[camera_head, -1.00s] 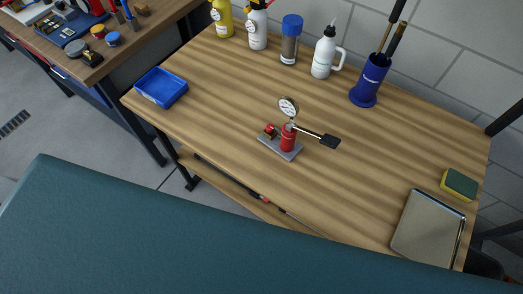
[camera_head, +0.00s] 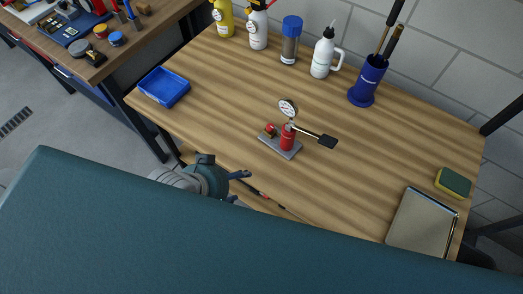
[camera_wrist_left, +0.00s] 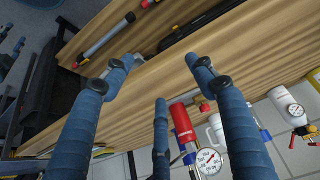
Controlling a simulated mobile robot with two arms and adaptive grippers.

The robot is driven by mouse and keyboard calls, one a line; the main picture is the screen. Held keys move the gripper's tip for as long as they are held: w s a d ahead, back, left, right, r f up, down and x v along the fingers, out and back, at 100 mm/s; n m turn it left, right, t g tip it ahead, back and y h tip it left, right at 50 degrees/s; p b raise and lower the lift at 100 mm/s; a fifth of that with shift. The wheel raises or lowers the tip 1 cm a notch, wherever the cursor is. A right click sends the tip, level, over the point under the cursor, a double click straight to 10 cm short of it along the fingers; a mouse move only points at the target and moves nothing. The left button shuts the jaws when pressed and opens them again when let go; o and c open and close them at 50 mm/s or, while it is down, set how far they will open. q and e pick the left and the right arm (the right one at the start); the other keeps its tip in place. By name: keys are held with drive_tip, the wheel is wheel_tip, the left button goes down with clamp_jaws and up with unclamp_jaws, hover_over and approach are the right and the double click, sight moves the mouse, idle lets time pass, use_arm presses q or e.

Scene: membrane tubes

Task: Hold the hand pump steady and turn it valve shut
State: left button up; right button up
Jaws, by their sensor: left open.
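The hand pump (camera_head: 288,136) stands upright on a grey base plate on the wooden table, with a round gauge on top and a black-ended lever pointing right. A small red valve knob (camera_head: 270,130) sits on the plate, left of the red cylinder. My left gripper (camera_head: 241,186) is open and empty near the table's front edge, left of and in front of the pump, apart from it. In the left wrist view, its blue fingers (camera_wrist_left: 163,64) are spread, and the red pump cylinder (camera_wrist_left: 183,124) shows between them, beyond the third finger. My right gripper is out of view.
A blue tray (camera_head: 185,97) lies at the table's left. Bottles and a blue holder (camera_head: 365,94) stand along the back. A sponge (camera_head: 453,182) and a metal-looking flat box (camera_head: 421,222) lie at the right. The tabletop around the pump is clear.

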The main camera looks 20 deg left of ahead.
sight(286, 141)
use_arm(q)
drive_tip(key=w+d+m+t+h, duration=0.1)
drive_tip(key=w+d, duration=0.1)
drive_tip(key=w+d+r+t+h, duration=0.1)
drive_tip(key=w+d, duration=0.1)
drive_tip(key=shift+w+d+m+h, duration=0.1)
drive_tip(key=shift+m+h, duration=0.2)
drive_tip(key=shift+m, duration=0.1)
drive_tip(key=w+d+r+t+h, duration=0.2)
drive_tip(key=w+r, duration=0.1)
drive_tip(key=shift+m+t, duration=0.3)
drive_tip(key=shift+m, duration=0.1)
drive_tip(key=shift+t+h, duration=0.3)
drive_tip(key=shift+t, duration=0.2)
drive_tip(key=x, duration=0.3)
drive_tip(key=p+x, duration=0.1)
drive_tip(key=x, duration=0.2)
drive_tip(key=r+x, duration=0.1)
drive_tip(key=x, duration=0.2)
drive_tip(key=shift+w+p, duration=0.4)
drive_tip(key=shift+w, duration=0.25)
drive_tip(key=shift+w+d+f, duration=0.3)
drive_tip(key=shift+w+f, duration=0.1)
drive_tip(key=shift+w, duration=0.1)
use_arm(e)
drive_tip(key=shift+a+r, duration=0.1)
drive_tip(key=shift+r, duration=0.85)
use_arm(q)
drive_tip(key=shift+c, duration=0.5)
clamp_jaws()
